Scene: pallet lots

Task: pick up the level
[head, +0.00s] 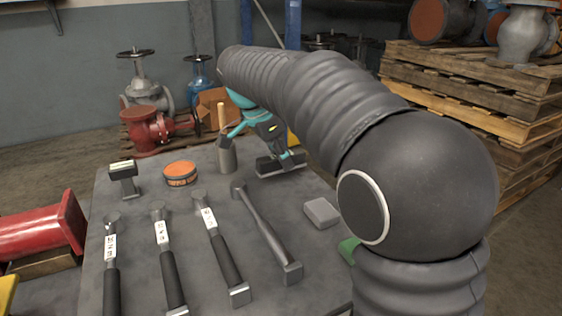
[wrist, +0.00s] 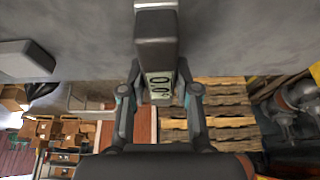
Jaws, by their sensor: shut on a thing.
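The level (head: 270,167) is a dark bar near the far right edge of the grey table in the head view. My gripper (head: 284,155) is around it from above. In the wrist view the level (wrist: 156,30) runs from the top edge down between the fingers, with a pale label bearing dark marks. My gripper (wrist: 158,91) is shut on it, one finger on each side. I cannot tell whether the level touches the table. Part of it is hidden by the fingers.
On the table (head: 190,200) are a grey cup (head: 227,158), an orange-banded tin (head: 180,174), several hammers (head: 225,258), a dark block with a pale top (head: 122,175) and a grey box (head: 321,212). Wooden pallets (head: 480,110) stand at right, a red valve (head: 147,130) behind.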

